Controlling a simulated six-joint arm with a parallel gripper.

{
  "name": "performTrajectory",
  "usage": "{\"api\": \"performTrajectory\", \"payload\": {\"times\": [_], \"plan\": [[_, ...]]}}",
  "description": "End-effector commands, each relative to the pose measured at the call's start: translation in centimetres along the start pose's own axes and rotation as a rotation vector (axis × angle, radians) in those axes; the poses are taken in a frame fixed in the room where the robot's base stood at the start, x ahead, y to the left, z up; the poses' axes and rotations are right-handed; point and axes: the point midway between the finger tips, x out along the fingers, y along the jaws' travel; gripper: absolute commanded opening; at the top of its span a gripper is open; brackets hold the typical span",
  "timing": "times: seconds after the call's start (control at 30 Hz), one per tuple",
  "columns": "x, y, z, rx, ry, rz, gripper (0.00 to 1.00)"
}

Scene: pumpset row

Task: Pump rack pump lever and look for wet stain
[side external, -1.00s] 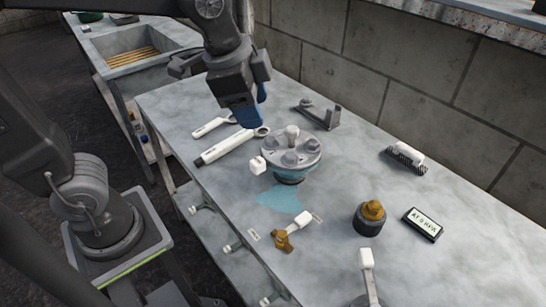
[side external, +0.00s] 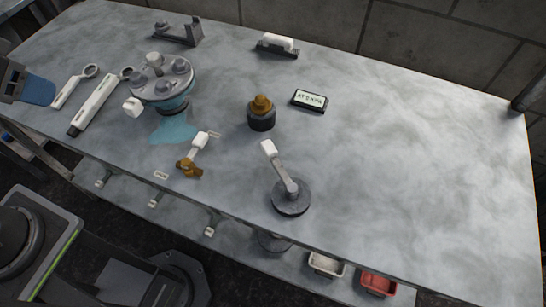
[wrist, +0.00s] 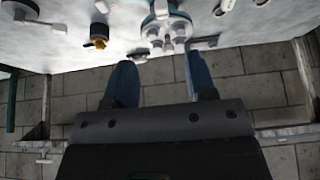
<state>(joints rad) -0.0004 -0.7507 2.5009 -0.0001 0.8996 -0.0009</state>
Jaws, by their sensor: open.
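A lever with a white grip (side external: 280,170) stands tilted on a round dark base (side external: 291,197) near the bench's front edge. The pump body (side external: 162,82), grey with a bolted round top and a teal band, stands at the left. A teal wet stain (side external: 172,131) lies on the bench just in front of it. My gripper shows only partly at the left edge, as a blue finger (side external: 38,90), left of the pump and apart from the lever. In the wrist view my gripper (wrist: 160,76) has its two blue fingers apart with nothing between them.
Two wrenches (side external: 98,104) lie left of the pump. A brass valve with a white handle (side external: 192,165), a brass-topped dark cylinder (side external: 262,114), a small sign (side external: 310,100) and a brush (side external: 277,44) sit on the bench (side external: 430,150). Its right side is clear.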

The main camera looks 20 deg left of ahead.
Motion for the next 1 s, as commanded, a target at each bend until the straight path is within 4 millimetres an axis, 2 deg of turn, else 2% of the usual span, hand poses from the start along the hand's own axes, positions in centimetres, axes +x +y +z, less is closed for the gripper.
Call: {"api": "performTrajectory", "payload": {"times": [0.47, 0.63, 0.77, 0.9, 1.0], "plan": [[0.0, 0.0, -0.1, 0.000, -0.001, 0.001, 0.51], [-0.1, 1.1, -1.9, -0.052, -0.036, 0.020, 0.51], [0.1, 3.4, -5.2, -0.159, -0.105, 0.043, 0.51], [1.3, 7.2, -8.8, -0.297, -0.193, 0.047, 0.51], [2.7, 10.5, -10.9, -0.394, -0.255, 0.032, 0.51]]}}
